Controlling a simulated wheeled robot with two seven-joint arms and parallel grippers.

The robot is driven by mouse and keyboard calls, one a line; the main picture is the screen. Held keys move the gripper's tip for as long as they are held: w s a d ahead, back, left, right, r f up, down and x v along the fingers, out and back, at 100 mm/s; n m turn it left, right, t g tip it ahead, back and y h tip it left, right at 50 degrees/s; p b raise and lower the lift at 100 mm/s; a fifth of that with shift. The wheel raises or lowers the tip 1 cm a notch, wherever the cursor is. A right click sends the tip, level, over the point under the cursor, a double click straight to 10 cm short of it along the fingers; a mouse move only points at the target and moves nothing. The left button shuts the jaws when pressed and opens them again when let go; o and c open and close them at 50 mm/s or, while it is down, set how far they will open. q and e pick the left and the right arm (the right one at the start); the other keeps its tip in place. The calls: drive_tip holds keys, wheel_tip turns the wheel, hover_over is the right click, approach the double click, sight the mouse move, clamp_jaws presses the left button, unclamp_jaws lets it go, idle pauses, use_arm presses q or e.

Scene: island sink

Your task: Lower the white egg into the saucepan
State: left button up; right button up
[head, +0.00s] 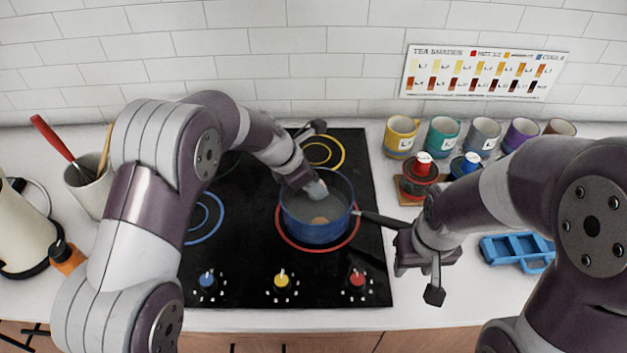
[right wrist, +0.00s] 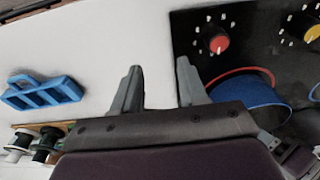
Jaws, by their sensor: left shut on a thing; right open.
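The blue saucepan (head: 316,232) stands on the red-ringed burner, with its black handle (head: 380,219) pointing right. It holds liquid, and a brownish egg (head: 319,221) lies low inside. My left gripper (head: 317,189) reaches down over the pan's back rim, shut on a small pale thing at the pan's opening. This looks like the white egg, but the fingers mostly hide it, and I cannot tell whether it touches the liquid. My right gripper (head: 418,279) is open and empty over the counter, right of the stove; its spread fingers show in the right wrist view (right wrist: 158,72).
The black cooktop has blue (head: 207,281), yellow (head: 281,280) and red (head: 357,279) knobs at its front. A blue tray (head: 517,249) lies at the right. Several mugs (head: 442,137) line the back. A utensil crock (head: 88,190) stands at the left.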

use_arm(q)
drive_tip(key=shift+f+b, duration=0.95)
drive_tip(key=shift+f, duration=0.6)
use_arm(e)
drive_tip(key=shift+f, duration=1)
use_arm(q)
drive_tip(key=o, duration=0.8)
drive_tip(key=shift+c, duration=0.2)
drive_tip(key=shift+r, duration=0.1)
